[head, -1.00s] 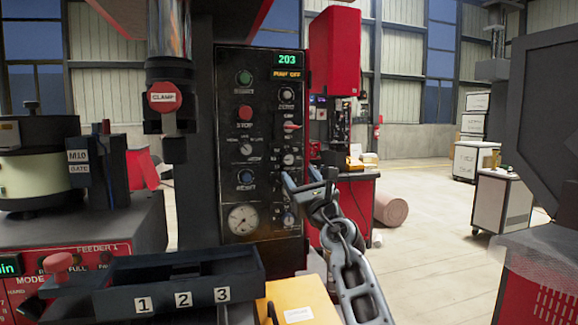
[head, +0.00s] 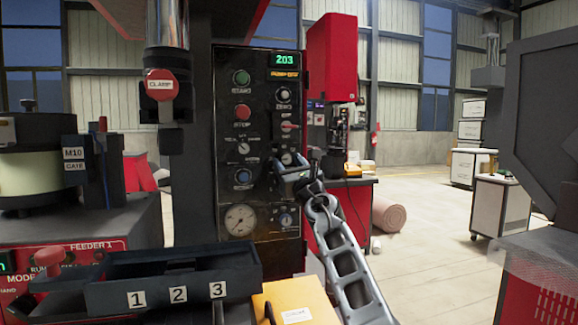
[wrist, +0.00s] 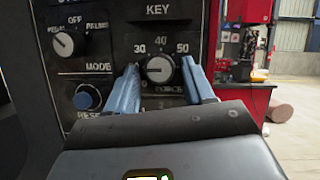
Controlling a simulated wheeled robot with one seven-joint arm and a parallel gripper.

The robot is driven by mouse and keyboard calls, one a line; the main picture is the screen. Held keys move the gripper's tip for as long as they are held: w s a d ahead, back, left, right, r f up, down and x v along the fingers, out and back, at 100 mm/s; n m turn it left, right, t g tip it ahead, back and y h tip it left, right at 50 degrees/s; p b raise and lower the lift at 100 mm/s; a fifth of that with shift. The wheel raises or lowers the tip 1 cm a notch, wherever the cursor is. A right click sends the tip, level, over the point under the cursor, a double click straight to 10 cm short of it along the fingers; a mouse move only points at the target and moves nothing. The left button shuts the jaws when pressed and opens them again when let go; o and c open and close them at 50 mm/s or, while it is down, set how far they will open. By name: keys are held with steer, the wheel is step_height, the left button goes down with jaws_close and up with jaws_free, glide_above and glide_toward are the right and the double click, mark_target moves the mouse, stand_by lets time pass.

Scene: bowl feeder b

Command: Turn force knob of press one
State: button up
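The force knob (wrist: 159,69) is a small round grey knob with a pale pointer, set in a dial marked 30, 40 and 50 on press one's black control panel (head: 262,206). In the head view the knob (head: 287,158) shows just above my gripper (head: 284,168). In the wrist view my gripper (wrist: 160,66) is open, with one blue finger on each side of the knob. Gaps show between the fingers and the knob. The pointer points roughly left. The panel's display (head: 285,59) reads 203 in green.
A blue reset button (wrist: 88,97) and a mode selector (wrist: 64,44) lie left of the knob. A pressure gauge (head: 240,221) is lower on the panel. A dark tray (head: 165,290) numbered 1 to 3 stands in front. Open floor lies to the right.

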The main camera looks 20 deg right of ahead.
steer(key=c, duration=0.8)
steer(key=shift+c, duration=0.2)
